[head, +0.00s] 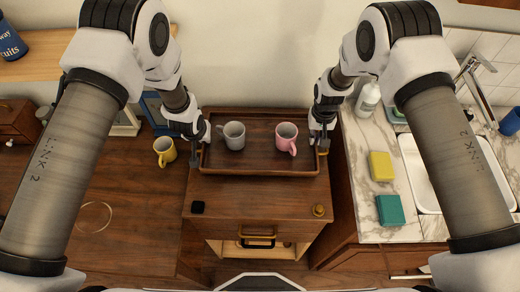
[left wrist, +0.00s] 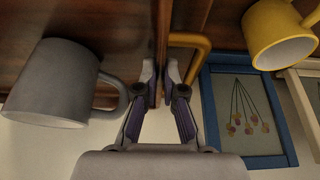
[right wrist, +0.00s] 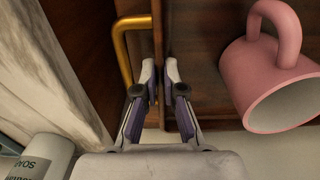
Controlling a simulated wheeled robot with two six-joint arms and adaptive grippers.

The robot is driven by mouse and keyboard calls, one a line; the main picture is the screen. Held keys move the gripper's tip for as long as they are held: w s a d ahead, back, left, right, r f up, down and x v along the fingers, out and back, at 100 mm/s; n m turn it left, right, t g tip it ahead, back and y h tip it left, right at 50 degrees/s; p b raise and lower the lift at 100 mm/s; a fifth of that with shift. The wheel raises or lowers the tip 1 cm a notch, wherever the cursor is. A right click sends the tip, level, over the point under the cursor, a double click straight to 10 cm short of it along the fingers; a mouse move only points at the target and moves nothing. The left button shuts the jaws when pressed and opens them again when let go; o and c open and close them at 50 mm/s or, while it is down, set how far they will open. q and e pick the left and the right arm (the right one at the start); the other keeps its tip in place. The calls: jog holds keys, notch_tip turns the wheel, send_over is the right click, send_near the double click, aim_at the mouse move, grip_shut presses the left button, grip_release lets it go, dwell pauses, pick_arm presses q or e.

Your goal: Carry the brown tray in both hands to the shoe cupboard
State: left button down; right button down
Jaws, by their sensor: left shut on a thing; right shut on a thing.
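The brown tray (head: 262,173) is level over a wooden cabinet (head: 258,190); I cannot tell whether it rests on the top or hangs just above. A grey mug (head: 233,136) and a pink mug (head: 287,137) stand upright in it. My left gripper (head: 196,153) is shut on the tray's left side wall, which runs between its fingers (left wrist: 160,90) beside a brass handle (left wrist: 200,42). My right gripper (head: 322,143) is shut on the right side wall, also beside a brass handle (right wrist: 124,45). The fingertips are partly hidden in the head view.
A yellow mug (head: 164,151) stands on the left wooden surface, near my left gripper. A blue picture frame (left wrist: 245,110) is behind it. The marble counter at right holds a yellow sponge (head: 381,166), a teal sponge (head: 390,210) and a bottle (head: 367,99).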

pick_arm(q)
jog(key=shift+f+b, duration=0.35)
jog(key=shift+f, duration=0.3)
pick_arm(e)
jog(key=shift+f, duration=0.65)
pick_arm(q)
jog(key=c, duration=1.7)
grip_release()
jog(key=shift+f, duration=0.2)
pick_arm(e)
jog(key=c, duration=1.7)
grip_release()
jog(key=shift+f, duration=0.2)
pick_arm(q)
jog(key=o, duration=0.4)
jog(key=shift+r, duration=0.15)
pick_arm(e)
jog(key=o, duration=0.4)
jog(key=shift+r, duration=0.15)
pick_arm(q)
jog(key=shift+r, duration=0.1)
pick_arm(e)
jog(key=shift+r, duration=0.1)
